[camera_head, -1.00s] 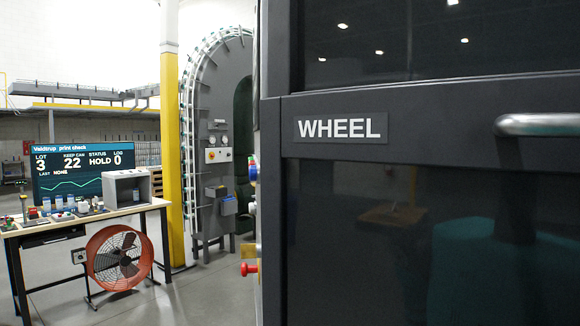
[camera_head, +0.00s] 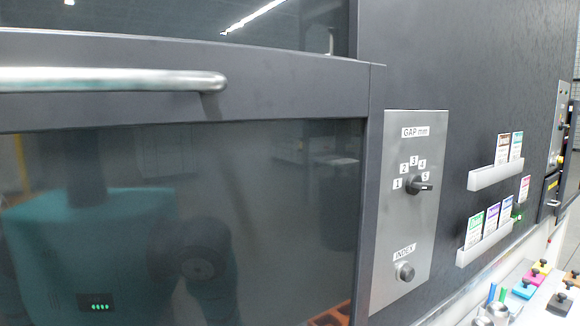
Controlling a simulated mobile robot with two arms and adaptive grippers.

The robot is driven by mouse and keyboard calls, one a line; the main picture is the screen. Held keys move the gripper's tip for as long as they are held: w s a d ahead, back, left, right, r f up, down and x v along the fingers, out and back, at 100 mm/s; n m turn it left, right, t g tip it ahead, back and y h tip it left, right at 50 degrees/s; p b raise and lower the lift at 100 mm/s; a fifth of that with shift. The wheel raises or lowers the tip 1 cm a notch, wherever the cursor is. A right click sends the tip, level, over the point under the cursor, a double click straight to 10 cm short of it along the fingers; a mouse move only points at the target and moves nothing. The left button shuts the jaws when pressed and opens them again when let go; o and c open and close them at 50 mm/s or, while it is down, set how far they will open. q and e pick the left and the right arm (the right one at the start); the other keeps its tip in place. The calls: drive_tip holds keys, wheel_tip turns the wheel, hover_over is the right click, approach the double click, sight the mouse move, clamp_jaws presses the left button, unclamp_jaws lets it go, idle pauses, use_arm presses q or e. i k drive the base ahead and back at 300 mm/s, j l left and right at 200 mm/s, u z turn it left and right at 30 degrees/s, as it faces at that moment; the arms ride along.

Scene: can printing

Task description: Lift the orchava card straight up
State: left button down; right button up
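Several small cards with coloured headers stand in two pale ledges on the dark machine wall at the right. The upper ledge (camera_head: 495,177) holds a brown-headed card (camera_head: 503,149) and a teal-headed card (camera_head: 517,146). The lower ledge (camera_head: 485,245) holds a green-headed card (camera_head: 475,230), a purple-headed card (camera_head: 491,219) and a blue-headed card (camera_head: 505,210). A pink-headed card (camera_head: 525,189) is apart, to their upper right. The print is too small to tell which is the orchava card. Neither of my grippers is in view.
A grey panel (camera_head: 416,220) carries a GAP mm dial (camera_head: 415,185) and an INDEX knob (camera_head: 405,271). A dark glass door with a metal handle (camera_head: 110,80) fills the left. Coloured blocks (camera_head: 523,290) lie on a pale surface at lower right.

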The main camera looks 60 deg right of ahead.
sight(524, 183)
drive_tip(key=z, duration=3.35)
drive_tip(key=k+l+u, duration=0.1)
drive_tip(key=l+u, duration=0.35)
drive_tip(key=k+l+u, duration=0.2)
drive_tip(key=u, duration=0.2)
drive_tip(key=l+u, duration=0.15)
drive_tip(key=u, duration=0.3)
drive_tip(key=k+l+u, duration=0.1)
drive_tip(key=u, duration=0.35)
drive_tip(key=l+u, duration=0.15)
drive_tip(key=u, duration=0.3)
drive_tip(key=k+l+u, duration=0.1)
drive_tip(key=u, duration=0.35)
drive_tip(key=k+u, duration=0.15)
drive_tip(key=u, duration=0.3)
drive_tip(key=k+u, duration=0.15)
drive_tip(key=u, duration=0.3)
drive_tip(key=k+l+u, duration=0.15)
drive_tip(key=u, duration=0.25)
drive_tip(key=k+l+u, duration=0.1)
drive_tip(key=u, duration=0.25)
drive_tip(key=k+u, duration=0.4)
drive_tip(key=k+l, duration=0.1)
drive_tip(key=k, duration=0.3)
drive_tip(key=k+z, duration=0.1)
drive_tip(key=k, duration=0.3)
